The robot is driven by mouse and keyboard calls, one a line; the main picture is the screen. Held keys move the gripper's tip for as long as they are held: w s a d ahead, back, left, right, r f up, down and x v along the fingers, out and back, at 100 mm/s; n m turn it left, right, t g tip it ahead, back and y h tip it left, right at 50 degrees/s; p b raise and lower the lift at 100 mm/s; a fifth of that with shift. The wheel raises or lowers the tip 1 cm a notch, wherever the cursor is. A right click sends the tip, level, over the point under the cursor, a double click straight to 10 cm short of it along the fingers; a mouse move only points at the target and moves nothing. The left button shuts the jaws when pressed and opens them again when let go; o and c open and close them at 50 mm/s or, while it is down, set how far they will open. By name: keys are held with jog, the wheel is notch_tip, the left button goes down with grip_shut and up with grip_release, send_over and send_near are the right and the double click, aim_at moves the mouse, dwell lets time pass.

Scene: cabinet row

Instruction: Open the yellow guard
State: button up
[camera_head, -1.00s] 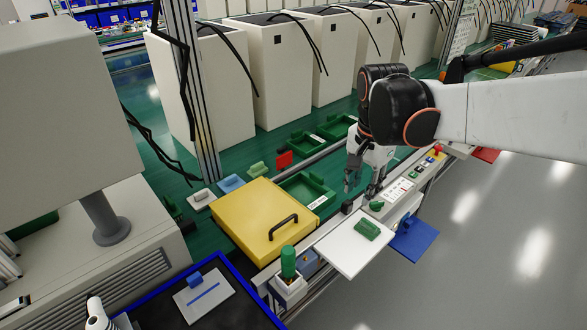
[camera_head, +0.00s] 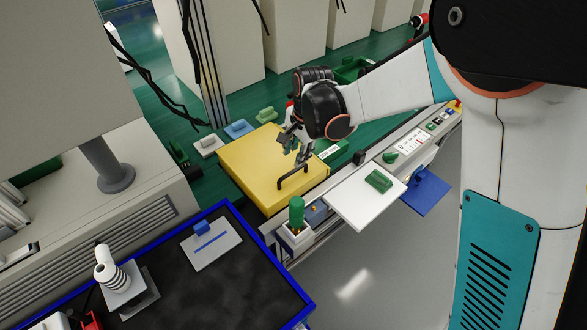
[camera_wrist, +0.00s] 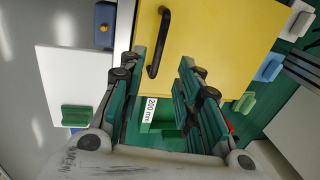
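The yellow guard (camera_head: 250,160) is a flat yellow cover lying closed on the green bench. Its black bar handle (camera_head: 291,178) stands on top near the front edge. My gripper (camera_head: 294,147) hovers over the guard, just behind the handle, with its fingers pointing down. In the wrist view, the open fingers of my gripper (camera_wrist: 163,58) frame the near end of the handle (camera_wrist: 158,42). The yellow guard (camera_wrist: 220,45) fills the area beyond the fingers. The gripper holds nothing, and I cannot tell how far the fingertips are above the handle.
A green knob on a white box (camera_head: 297,212) stands beside the guard's front corner. A white plate with a green grip (camera_head: 365,195) and a blue plate (camera_head: 425,192) jut out over the floor. A blue-edged black cart (camera_head: 215,270) is at lower left. White cabinets line the back.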

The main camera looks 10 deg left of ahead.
aim_at(292, 171)
jog(key=f, duration=0.3)
jog(key=a+f+b, duration=0.1)
jog(key=f, duration=0.1)
jog(key=w+f+b, duration=0.1)
jog(key=f, duration=0.2)
jog(key=shift+a+f, duration=0.15)
jog(key=shift+f, duration=0.15)
jog(key=shift+c, duration=0.2)
grip_shut()
